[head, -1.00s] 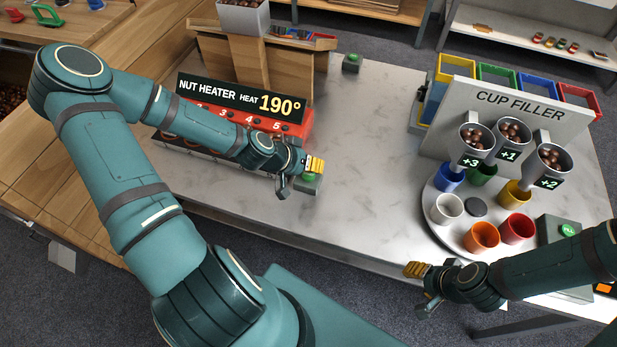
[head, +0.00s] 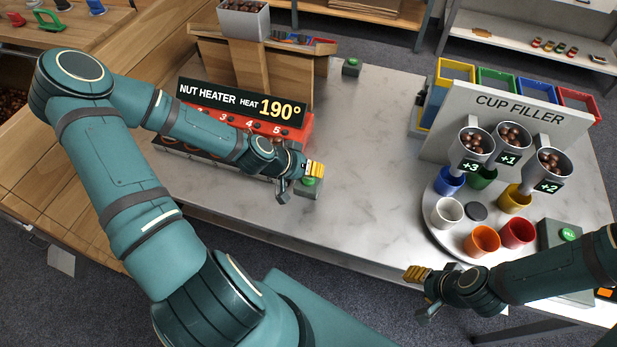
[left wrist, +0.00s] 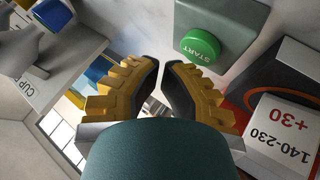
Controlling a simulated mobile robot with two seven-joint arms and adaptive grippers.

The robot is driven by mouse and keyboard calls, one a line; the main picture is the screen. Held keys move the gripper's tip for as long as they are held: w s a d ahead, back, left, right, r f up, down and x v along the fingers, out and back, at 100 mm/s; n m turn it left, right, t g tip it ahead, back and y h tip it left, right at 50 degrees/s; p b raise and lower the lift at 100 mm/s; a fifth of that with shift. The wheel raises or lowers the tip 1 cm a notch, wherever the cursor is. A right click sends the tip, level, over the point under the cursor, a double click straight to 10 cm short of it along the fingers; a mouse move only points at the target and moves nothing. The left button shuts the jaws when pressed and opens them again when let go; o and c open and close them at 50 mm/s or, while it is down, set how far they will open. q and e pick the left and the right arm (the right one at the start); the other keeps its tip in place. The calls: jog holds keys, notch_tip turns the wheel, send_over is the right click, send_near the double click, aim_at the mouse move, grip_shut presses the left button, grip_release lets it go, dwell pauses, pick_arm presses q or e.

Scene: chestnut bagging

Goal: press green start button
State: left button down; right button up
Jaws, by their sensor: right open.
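The green start button (head: 309,181) is on a small grey box at the right end of the nut heater's front. In the left wrist view the button (left wrist: 201,46), marked START, is fully visible beyond and right of my fingertips. My left gripper (head: 315,170) is just above the button's box in the head view, partly covering it. In the left wrist view the fingers of my left gripper (left wrist: 161,66) nearly meet, with a narrow gap and nothing between them. Contact with the button is not visible. My right gripper (head: 416,273) is open and empty at the counter's front edge.
The nut heater (head: 240,102) reads 190° and stands left of the button. The cup filler (head: 520,108) stands at the right with cups on a round tray. Another green button (head: 568,234) is beside it. The middle of the counter (head: 370,160) is clear.

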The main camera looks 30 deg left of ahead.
aim_at(313, 179)
dwell(0.4)
pick_arm(q)
jog(key=shift+f+b, duration=0.3)
jog(key=shift+f, duration=0.15)
jog(key=shift+f+b, duration=0.3)
jog(key=shift+f, duration=0.1)
dwell(0.6)
jog(key=shift+r, duration=0.1)
jog(key=shift+r+p, duration=0.75)
notch_tip(313, 179, up, 5)
jog(key=p, duration=0.4)
dwell(0.3)
